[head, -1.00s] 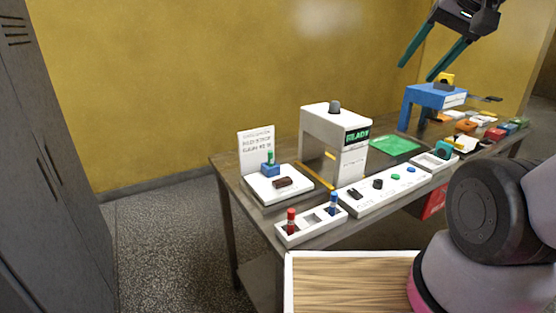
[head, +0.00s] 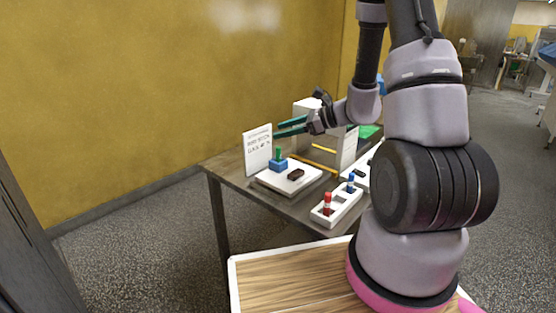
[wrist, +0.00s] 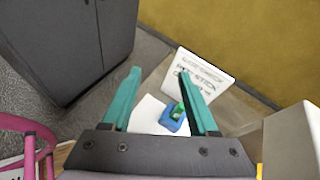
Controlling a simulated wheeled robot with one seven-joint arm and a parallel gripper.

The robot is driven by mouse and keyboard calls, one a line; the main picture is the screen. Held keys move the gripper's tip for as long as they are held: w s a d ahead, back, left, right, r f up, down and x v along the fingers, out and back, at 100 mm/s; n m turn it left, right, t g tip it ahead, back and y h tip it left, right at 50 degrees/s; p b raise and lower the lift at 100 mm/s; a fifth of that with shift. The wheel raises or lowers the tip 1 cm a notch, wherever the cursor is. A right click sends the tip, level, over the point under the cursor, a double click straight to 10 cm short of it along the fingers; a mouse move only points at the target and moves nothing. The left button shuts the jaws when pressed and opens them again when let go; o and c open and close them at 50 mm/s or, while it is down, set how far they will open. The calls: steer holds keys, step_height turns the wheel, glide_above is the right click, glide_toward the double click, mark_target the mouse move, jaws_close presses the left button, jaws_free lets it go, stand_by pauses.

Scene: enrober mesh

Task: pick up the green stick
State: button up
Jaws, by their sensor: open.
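The green stick (head: 279,154) stands upright in a blue block (head: 278,166) on a white plate (head: 262,181) at the table's left end. In the wrist view the green stick (wrist: 178,112) is seen from above, in the blue block (wrist: 172,122), close to the right finger. My gripper (head: 275,130) is open and empty, with two long teal fingers. In the head view its fingertips are just above the stick, apart from it as far as I can tell. In the wrist view my gripper (wrist: 164,70) has its fingers spread wide, with the stick between their lines, right of centre.
A small dark brown piece (head: 296,174) lies on the white plate beside the block. A white sign (head: 258,150) stands behind it. A white rack (head: 338,208) holds a red stick (head: 327,204) and a blue stick (head: 351,182). A white machine (head: 305,110) stands behind my gripper.

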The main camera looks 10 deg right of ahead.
mark_target(278, 158)
steer(key=w+d+f+m+t, duration=0.1)
steer(key=f, duration=0.2)
steer(key=w+d+f+m+h, duration=0.1)
steer(key=d+f+m, duration=0.1)
steer(key=f, duration=0.1)
steer(key=w+d+f+m+t+h, duration=0.1)
steer(key=f, duration=0.1)
steer(key=shift+d+f+m+t, duration=0.3)
steer(key=shift+d+f+m, duration=0.05)
steer(key=shift+f+m, duration=0.05)
steer(key=x, duration=0.4)
steer(key=shift+w+f, duration=0.3)
steer(key=shift+x, duration=3.05)
steer(key=shift+r, duration=0.1)
jaws_close()
